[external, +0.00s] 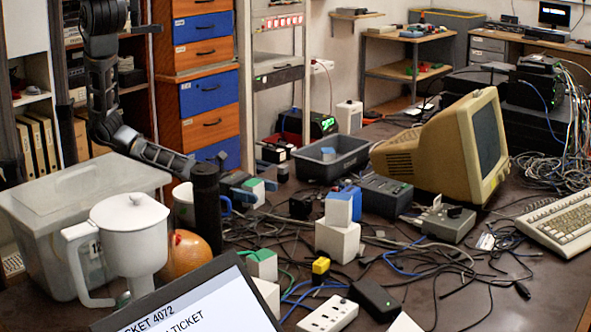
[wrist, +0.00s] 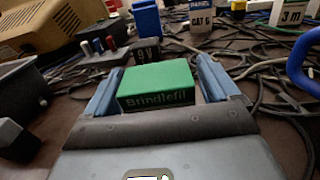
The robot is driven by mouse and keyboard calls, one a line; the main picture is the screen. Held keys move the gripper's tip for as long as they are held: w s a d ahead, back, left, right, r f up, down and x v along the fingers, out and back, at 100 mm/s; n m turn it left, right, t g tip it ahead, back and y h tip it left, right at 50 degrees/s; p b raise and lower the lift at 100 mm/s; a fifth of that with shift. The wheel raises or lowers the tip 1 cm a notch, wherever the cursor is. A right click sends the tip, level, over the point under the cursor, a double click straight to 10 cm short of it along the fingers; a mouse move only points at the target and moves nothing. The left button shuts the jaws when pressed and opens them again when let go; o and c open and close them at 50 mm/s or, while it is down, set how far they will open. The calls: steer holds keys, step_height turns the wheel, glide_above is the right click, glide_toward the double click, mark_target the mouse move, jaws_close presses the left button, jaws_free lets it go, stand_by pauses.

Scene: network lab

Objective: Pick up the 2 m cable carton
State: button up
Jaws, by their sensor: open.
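My gripper (external: 247,186) is open and low over the table, left of the middle in the external view. In the wrist view its blue fingers (wrist: 160,85) stand on either side of a green-topped carton marked "Brindlefil" (wrist: 157,82). That carton, white-sided with a green top (external: 256,192), also shows at the fingers in the external view. I cannot see whether the fingers touch it. No "2 m" label is readable in either view. A white carton marked "3 m" (wrist: 290,14) stands at the upper right of the wrist view.
A black "9 V" block (wrist: 148,50) stands just beyond the carton. A "PANEL CAT 6" box (wrist: 202,17) is farther back. A blue mug handle (wrist: 297,62) is close on the right. A second green-topped carton (external: 262,266) stands nearer the external camera. Loose cables cover much of the table.

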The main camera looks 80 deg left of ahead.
steer(key=c, duration=1.1)
